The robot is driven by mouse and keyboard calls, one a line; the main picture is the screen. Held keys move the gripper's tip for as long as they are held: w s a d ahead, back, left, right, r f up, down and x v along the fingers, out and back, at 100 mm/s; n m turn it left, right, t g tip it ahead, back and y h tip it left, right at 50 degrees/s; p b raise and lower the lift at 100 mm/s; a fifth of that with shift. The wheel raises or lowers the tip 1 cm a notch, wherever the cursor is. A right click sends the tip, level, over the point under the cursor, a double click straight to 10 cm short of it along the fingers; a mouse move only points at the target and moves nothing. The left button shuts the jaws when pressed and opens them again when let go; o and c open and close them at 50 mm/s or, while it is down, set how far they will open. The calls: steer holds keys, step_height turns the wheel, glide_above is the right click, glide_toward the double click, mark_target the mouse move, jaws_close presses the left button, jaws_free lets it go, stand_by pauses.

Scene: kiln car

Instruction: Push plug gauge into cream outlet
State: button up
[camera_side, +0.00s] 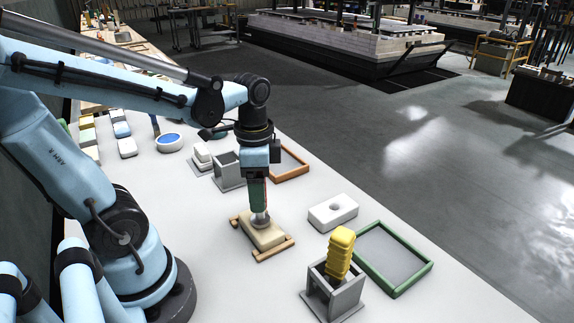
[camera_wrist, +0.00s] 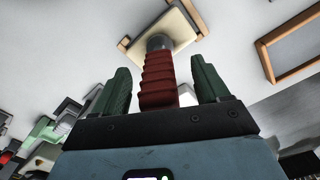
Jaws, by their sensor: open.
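The cream outlet (camera_side: 268,236) is a pale block lying in a wooden frame on the bench. It also shows at the top of the wrist view (camera_wrist: 181,33). The plug gauge (camera_wrist: 158,82) has a red ribbed handle and a grey metal end, which meets the outlet's top face. In the side view its grey end (camera_side: 260,219) shows below my fingers, and the gauge looks about upright. How deep its tip sits is hidden. My gripper (camera_side: 258,200) is over the outlet. Its green fingers (camera_wrist: 161,80) are open on either side of the handle, with gaps showing.
A white block with a hole (camera_side: 347,214) lies to the right. A yellow-handled gauge (camera_side: 340,252) stands in a grey holder (camera_side: 345,297) beside a green-framed tray (camera_side: 424,272). Another grey holder (camera_side: 229,172) and an orange frame (camera_side: 291,177) are behind. Bare bench lies in front.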

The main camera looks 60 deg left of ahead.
steer(key=shift+r, duration=0.15)
steer(key=shift+r, duration=1.05)
steer(key=shift+r, duration=1.1)
step_height(320, 180, up, 12)
stand_by(0.8)
steer(key=shift+f, duration=0.15)
stand_by(0.6)
steer(key=shift+f, duration=5.9)
steer(key=shift+r, duration=0.15)
steer(key=shift+f, duration=2.35)
steer(key=shift+r, duration=0.2)
